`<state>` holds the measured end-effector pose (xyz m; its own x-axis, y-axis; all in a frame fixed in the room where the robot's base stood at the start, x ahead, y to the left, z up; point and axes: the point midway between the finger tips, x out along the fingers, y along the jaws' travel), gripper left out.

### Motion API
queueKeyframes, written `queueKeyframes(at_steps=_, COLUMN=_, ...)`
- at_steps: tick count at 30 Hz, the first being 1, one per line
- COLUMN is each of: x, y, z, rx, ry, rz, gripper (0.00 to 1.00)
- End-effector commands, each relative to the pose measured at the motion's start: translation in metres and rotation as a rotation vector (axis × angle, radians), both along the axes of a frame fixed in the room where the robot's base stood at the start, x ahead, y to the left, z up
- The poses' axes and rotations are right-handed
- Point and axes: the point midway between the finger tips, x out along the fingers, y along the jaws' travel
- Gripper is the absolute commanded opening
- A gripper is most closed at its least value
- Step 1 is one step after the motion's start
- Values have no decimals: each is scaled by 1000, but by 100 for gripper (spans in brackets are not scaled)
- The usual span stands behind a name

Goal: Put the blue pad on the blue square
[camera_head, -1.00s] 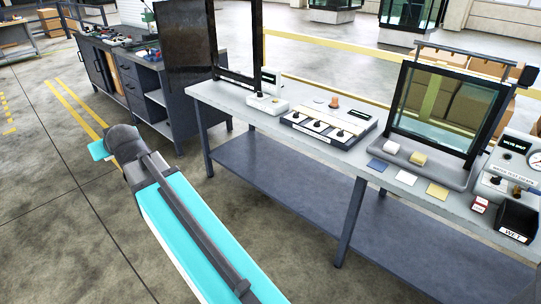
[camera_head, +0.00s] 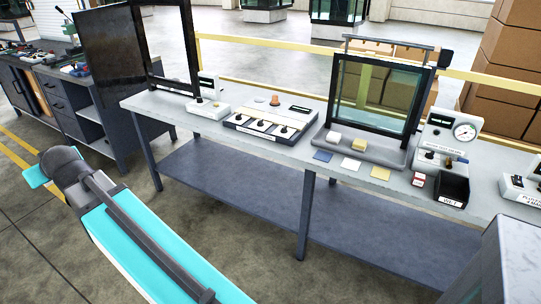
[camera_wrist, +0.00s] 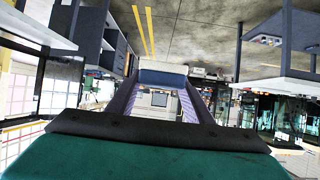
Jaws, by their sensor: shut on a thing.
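My gripper (camera_wrist: 162,88) shows in the wrist view, its two fingers shut on the dark blue pad (camera_wrist: 162,76) held between their tips. In the head view, my gripper and the pad cannot be made out; my arm reaches out at lower left, over the floor and apart from the bench. The blue square (camera_head: 322,155) lies flat on the grey bench top near its front edge and looks bare. A white square (camera_head: 350,164) and a yellow square (camera_head: 380,173) lie to its right.
A white pad (camera_head: 333,138) and a yellow pad (camera_head: 359,144) rest on the ledge of a glass-fronted frame (camera_head: 381,98) behind the squares. A switch panel (camera_head: 270,124) stands left, a gauge box (camera_head: 447,135) and dark bin (camera_head: 451,187) right. Open floor lies before the bench.

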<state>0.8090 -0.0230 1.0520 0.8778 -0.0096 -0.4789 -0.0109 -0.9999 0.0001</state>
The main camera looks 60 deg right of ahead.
Motion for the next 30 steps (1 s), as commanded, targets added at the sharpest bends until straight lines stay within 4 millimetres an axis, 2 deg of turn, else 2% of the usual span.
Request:
queueKeyframes(at_steps=8, x=0, y=0, z=-1, rx=1, ry=0, rz=-5, gripper=24)
queueKeyframes(at_steps=11, x=-1, y=-11, z=-5, rx=0, ry=1, rz=-27, gripper=24)
queueKeyframes(at_steps=14, x=-1, y=-31, z=-12, rx=0, ry=1, rz=-71, gripper=24)
queueKeyframes(at_steps=20, x=-8, y=-98, z=-34, rx=-1, ry=2, rz=-217, gripper=24)
queueKeyframes(at_steps=30, x=-43, y=-233, z=-74, rx=-2, ry=2, rz=-534, gripper=24)
